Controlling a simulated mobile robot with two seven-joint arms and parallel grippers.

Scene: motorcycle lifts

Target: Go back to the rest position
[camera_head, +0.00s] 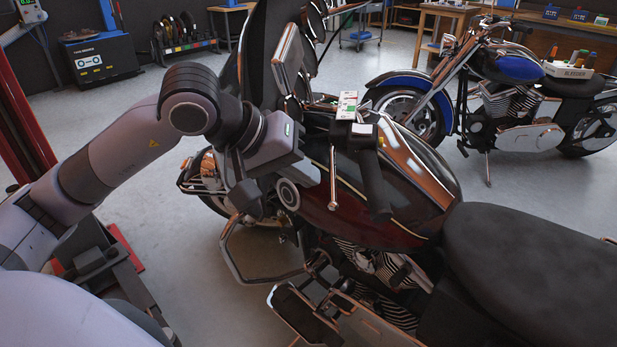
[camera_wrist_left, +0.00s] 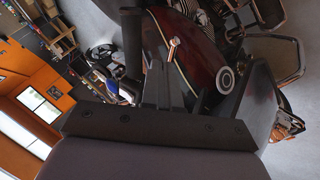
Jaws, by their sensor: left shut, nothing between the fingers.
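My left arm comes in from the left in the head view. Its gripper (camera_head: 247,192) hangs beside the front of the near motorcycle (camera_head: 410,185), close to the dark red tank and the round speaker-like disc (camera_head: 288,193). The gripper is shut and empty. In the left wrist view the dark fingers (camera_wrist_left: 164,82) stand close together in front of the tank (camera_wrist_left: 195,50). I cannot tell whether the gripper touches the motorcycle. My right gripper is in neither view.
The black handlebar grip (camera_head: 374,178) and chrome lever (camera_head: 333,180) are to the right of the gripper. A blue motorcycle (camera_head: 515,68) stands behind. A red post (camera_head: 22,120) is at the left edge.

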